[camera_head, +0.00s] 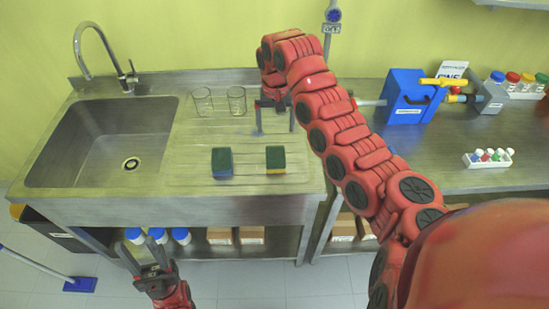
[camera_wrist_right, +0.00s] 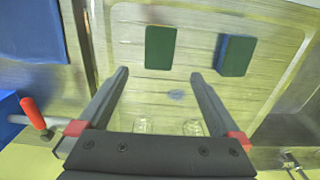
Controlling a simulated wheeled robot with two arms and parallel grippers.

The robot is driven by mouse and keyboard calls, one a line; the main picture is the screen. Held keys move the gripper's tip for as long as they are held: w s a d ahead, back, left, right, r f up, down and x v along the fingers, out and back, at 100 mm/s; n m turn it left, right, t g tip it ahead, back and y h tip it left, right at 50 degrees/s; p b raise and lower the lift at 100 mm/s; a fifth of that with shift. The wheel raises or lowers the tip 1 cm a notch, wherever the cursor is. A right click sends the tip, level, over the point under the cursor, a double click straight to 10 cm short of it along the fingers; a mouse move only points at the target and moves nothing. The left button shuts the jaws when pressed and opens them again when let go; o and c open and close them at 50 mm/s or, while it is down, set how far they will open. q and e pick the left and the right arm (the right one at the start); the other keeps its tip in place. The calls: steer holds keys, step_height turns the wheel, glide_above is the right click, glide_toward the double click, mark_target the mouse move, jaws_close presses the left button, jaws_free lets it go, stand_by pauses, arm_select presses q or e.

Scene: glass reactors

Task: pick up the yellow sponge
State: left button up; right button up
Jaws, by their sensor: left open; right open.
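The yellow sponge (camera_head: 275,160) lies on the ribbed drainboard, its dark green pad up and a thin yellow edge showing at the front. In the right wrist view its green top (camera_wrist_right: 160,47) is just beyond the fingertips, roughly centred between them. My right gripper (camera_head: 275,120) is open and empty, pointing down over the drainboard behind the sponge; the right wrist view shows its spread fingers (camera_wrist_right: 160,76). My left gripper (camera_head: 138,248) is open and empty, low in front of the counter.
A blue sponge (camera_head: 222,162) with a green top lies left of the yellow one. Two glass beakers (camera_head: 237,101) stand behind, close to my right gripper. The sink (camera_head: 105,140) is at left. A blue box (camera_head: 405,97) and a vial rack (camera_head: 488,158) are on the right counter.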

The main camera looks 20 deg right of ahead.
glide_above(276, 156)
steer(key=f, duration=0.7)
steer(key=shift+s+a+f, duration=0.15)
steer(key=shift+a, duration=0.1)
steer(key=shift+d+f, duration=0.1)
steer(key=shift+f, duration=0.5)
steer(key=shift+d+f+p, duration=0.1)
steer(key=shift+f+p, duration=1.15)
steer(key=shift+f, duration=1.4)
steer(key=c, duration=1.3)
steer(key=shift+r, duration=0.1)
